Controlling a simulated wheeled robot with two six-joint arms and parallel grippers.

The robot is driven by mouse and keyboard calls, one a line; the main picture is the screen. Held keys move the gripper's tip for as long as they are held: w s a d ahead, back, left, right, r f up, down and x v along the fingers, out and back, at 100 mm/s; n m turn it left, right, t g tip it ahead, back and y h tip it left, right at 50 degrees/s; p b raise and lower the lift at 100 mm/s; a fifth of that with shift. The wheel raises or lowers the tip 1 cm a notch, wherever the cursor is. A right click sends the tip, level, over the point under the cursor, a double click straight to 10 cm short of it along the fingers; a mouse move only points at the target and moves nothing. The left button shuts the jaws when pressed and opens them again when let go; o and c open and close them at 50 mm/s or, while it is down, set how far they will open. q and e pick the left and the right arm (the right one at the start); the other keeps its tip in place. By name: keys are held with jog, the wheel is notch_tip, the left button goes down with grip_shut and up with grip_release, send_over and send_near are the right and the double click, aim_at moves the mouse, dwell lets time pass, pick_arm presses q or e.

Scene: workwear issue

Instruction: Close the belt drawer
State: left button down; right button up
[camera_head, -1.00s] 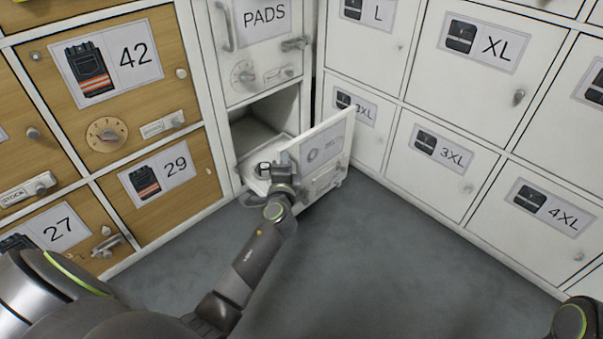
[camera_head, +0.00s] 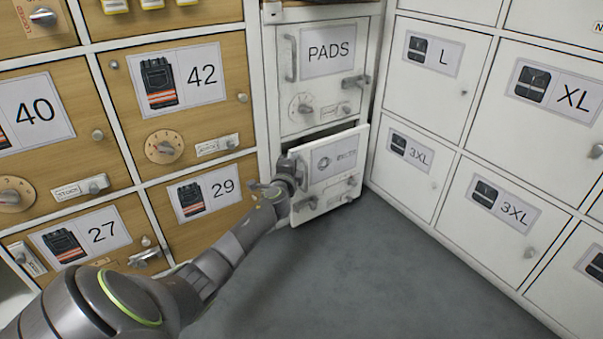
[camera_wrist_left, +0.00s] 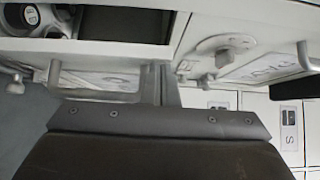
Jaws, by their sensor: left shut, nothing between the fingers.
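The belt drawer (camera_head: 318,190) is the white front with a coil-picture label, below the PADS door. It stands partly out of the white cabinet, with a dark gap above its top edge. In the left wrist view the open drawer's rim (camera_wrist_left: 100,46) shows, with a coiled dark belt (camera_wrist_left: 35,16) inside. My left gripper (camera_head: 298,172) is shut and empty at the left edge of the drawer front. Its fingers (camera_wrist_left: 160,82) also show close to the front in the left wrist view. I cannot tell whether they touch it. My right gripper is out of view.
The PADS door (camera_head: 322,75) above is shut. Wooden lockers (camera_head: 212,190) with numbers stand at the left, and white lockers (camera_head: 500,215) with size labels at the right. The grey floor (camera_head: 370,270) in front is clear.

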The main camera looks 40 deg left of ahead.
pick_arm(q)
jog(key=shift+w+a+b, duration=0.15)
jog(key=shift+w+a, duration=0.1)
jog(key=shift+a, duration=0.35)
jog(key=shift+w+a+b, duration=0.15)
jog(key=shift+w+a, duration=0.05)
jog(key=shift+a, duration=0.35)
jog(key=shift+d, duration=0.1)
